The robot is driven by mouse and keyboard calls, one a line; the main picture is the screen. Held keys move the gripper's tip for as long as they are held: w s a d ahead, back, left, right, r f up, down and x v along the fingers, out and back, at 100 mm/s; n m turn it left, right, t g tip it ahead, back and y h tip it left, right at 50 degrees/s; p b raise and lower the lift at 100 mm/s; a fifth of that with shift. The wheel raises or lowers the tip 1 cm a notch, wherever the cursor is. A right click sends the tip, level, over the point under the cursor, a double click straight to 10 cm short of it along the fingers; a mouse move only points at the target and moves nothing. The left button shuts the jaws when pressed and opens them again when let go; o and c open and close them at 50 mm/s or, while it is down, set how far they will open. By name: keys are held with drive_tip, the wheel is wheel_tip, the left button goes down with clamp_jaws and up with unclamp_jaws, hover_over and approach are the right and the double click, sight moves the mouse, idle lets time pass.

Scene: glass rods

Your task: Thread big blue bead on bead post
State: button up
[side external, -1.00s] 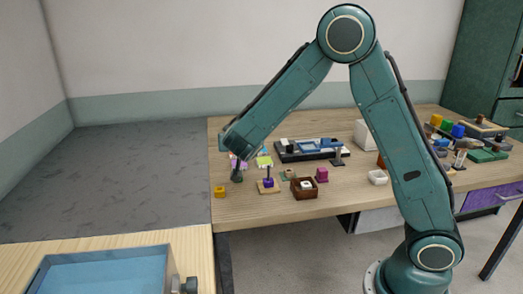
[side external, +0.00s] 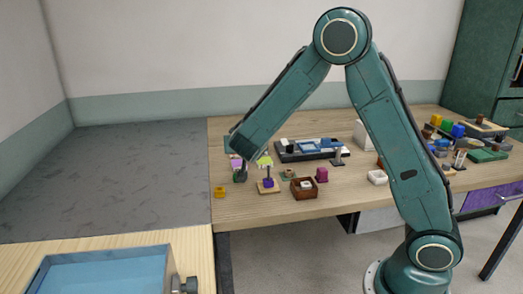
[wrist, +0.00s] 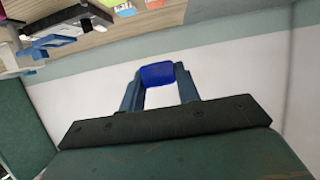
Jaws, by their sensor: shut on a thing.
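The big blue bead (wrist: 157,74) shows between the two fingertips in the wrist view. My gripper (wrist: 158,88) is shut on it. In the side view my gripper (side external: 239,174) is small and dark, above the left part of the table, and the bead in it cannot be made out. The bead post (side external: 268,172) stands upright on a small wooden base (side external: 274,188), a short way to the right of my gripper. A blue-purple piece (side external: 268,183) sits low around or against the post; which one cannot be told.
A yellow block (side external: 219,192) lies near the left table edge. A brown box (side external: 304,190) with a white item and a magenta block (side external: 322,175) stand right of the post. A dark tray (side external: 308,153) with blue parts lies behind. Bare table (side external: 270,208) is in front.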

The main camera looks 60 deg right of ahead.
hover_over(269, 181)
drive_tip(key=a, duration=0.1)
wheel_tip(269, 181, down, 6)
drive_tip(key=shift+d+f, duration=0.3)
drive_tip(key=shift+d, duration=0.1)
drive_tip(key=shift+f+y, duration=0.25)
drive_tip(key=shift+y, duration=0.05)
drive_tip(key=shift+f, duration=2.85)
drive_tip(key=shift+f, duration=0.1)
drive_tip(key=o, duration=1.1)
drive_tip(key=shift+c, duration=0.2)
drive_tip(key=shift+a, duration=0.1)
